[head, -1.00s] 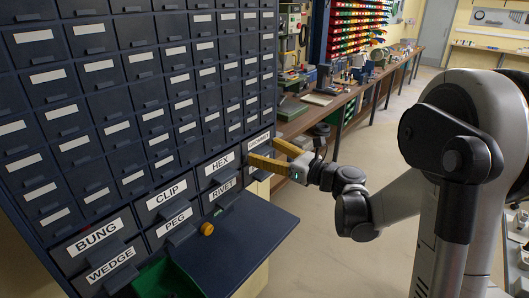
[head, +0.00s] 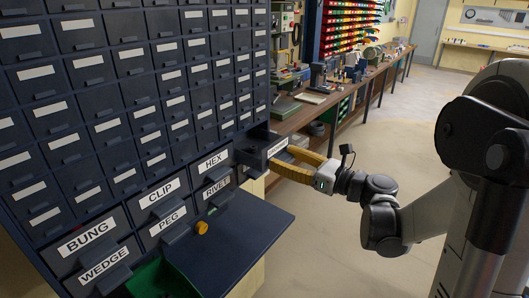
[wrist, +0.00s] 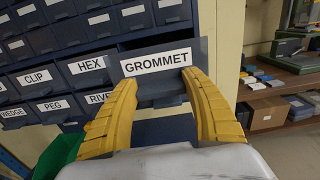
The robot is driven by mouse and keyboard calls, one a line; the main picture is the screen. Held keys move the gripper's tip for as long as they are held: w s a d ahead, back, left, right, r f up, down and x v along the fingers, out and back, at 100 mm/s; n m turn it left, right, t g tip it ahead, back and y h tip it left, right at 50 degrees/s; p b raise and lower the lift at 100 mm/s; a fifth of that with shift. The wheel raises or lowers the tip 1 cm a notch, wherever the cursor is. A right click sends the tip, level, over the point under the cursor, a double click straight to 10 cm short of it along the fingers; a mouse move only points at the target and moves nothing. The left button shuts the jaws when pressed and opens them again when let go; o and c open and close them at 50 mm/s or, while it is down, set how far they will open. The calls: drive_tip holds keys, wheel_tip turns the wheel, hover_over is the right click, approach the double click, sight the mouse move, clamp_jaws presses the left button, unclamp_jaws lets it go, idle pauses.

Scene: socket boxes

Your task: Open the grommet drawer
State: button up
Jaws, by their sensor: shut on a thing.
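The grommet drawer (head: 253,156) sits in the bottom rows at the right end of the dark blue cabinet. It is pulled partly out, and its front stands proud of the neighbouring drawers. In the wrist view its front (wrist: 197,52) carries the white GROMMET label. My gripper (head: 279,157), with yellow fingers, is shut on the drawer's handle. In the wrist view, the fingers (wrist: 158,86) reach the front just below the label, one on each side.
The HEX (head: 212,160), CLIP (head: 158,193) and RIVET (head: 216,187) drawers are closed to the left. A workbench (head: 310,105) runs behind; the floor at right is clear.

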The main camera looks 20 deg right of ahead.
drive_tip(key=v, duration=0.4)
drive_tip(key=shift+s+d, duration=0.15)
drive_tip(key=shift+s, duration=0.05)
drive_tip(key=o, duration=1.4)
drive_tip(key=shift+s, duration=0.1)
drive_tip(key=v, duration=1.1)
drive_tip(key=shift+s+d, duration=0.3)
